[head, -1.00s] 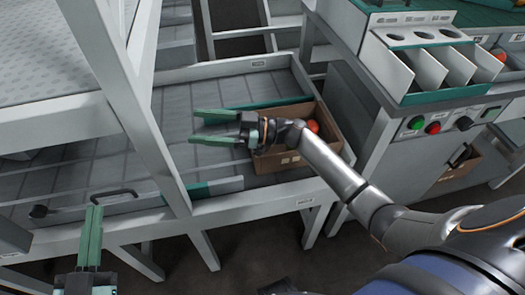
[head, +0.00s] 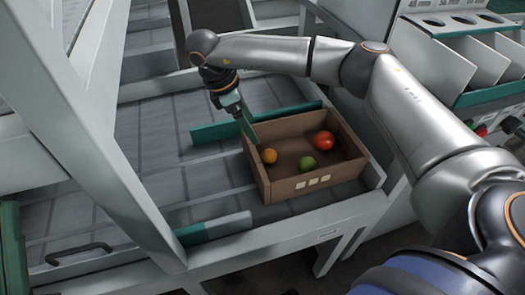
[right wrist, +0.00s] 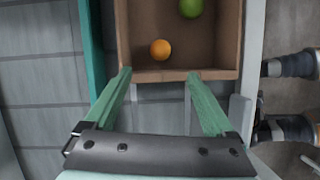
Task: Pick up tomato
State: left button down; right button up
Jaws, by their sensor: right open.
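A brown cardboard box (head: 316,183) holds a red tomato (head: 323,140), a green tomato (head: 307,163) and a small orange tomato (head: 269,156), lying apart. My right gripper (head: 248,130) points down at the box's left wall. In the right wrist view it (right wrist: 159,74) is open and empty, its fingertips level with the near box rim (right wrist: 160,76). There the orange tomato (right wrist: 160,49) lies just beyond the fingertips, between their lines, and the green tomato (right wrist: 191,7) is partly cut off.
The box sits at the right end of a grey sorting table (head: 205,180) with raised edges. A green divider (head: 205,132) runs behind it, and a green and grey bar (head: 212,228) lies in front. A pale frame post (head: 95,140) crosses the left side.

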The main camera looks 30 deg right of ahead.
aim_at(268, 152)
jog(key=x, duration=0.2)
jog(key=b+x, duration=0.1)
jog(key=x, duration=0.2)
jog(key=d+b+x, duration=0.1)
jog(key=x, duration=0.1)
jog(key=b+x, duration=0.2)
jog(key=x, duration=0.3)
jog(key=shift+s+a+f, duration=0.15)
jog(key=shift+s+f, duration=0.05)
pick_arm(q)
notch_tip(268, 152, down, 4)
jog(key=shift+d+r+n, duration=0.1)
jog(key=shift+d+n, duration=0.05)
jog(key=shift+n, duration=0.25)
pick_arm(e)
jog(key=shift+r, duration=0.1)
jog(key=c, duration=1)
